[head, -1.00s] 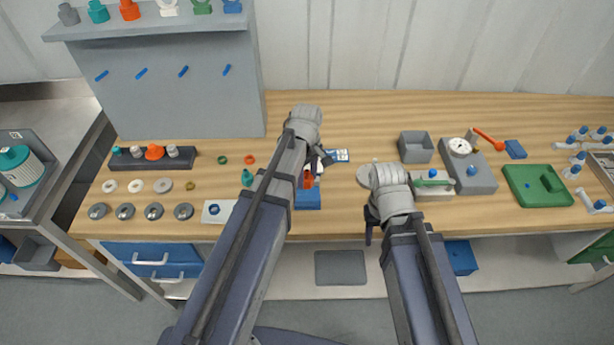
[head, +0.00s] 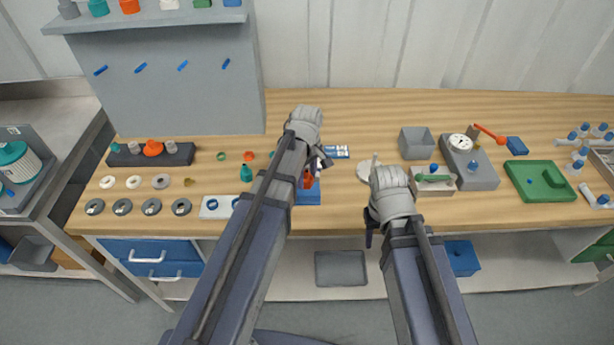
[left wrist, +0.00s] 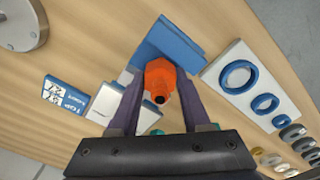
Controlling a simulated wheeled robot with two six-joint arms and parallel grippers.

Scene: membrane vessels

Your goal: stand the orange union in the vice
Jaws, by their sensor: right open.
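The orange union (left wrist: 160,80) sits between the fingertips of my left gripper (left wrist: 161,76) in the left wrist view. Both fingers appear to touch its sides, so the gripper looks shut on it. In the head view the union (head: 308,182) shows just beside my left gripper (head: 318,165), over the blue vice (head: 307,198). The blue vice body (left wrist: 168,42) is behind the union in the left wrist view. Whether the union's lower end is inside the jaws is hidden. My right gripper (head: 370,228) is open at the table's front edge, partly hidden by its arm.
A white plate with blue rings (left wrist: 240,77) lies beside the vice. A blue and white label card (head: 336,152) lies behind it.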

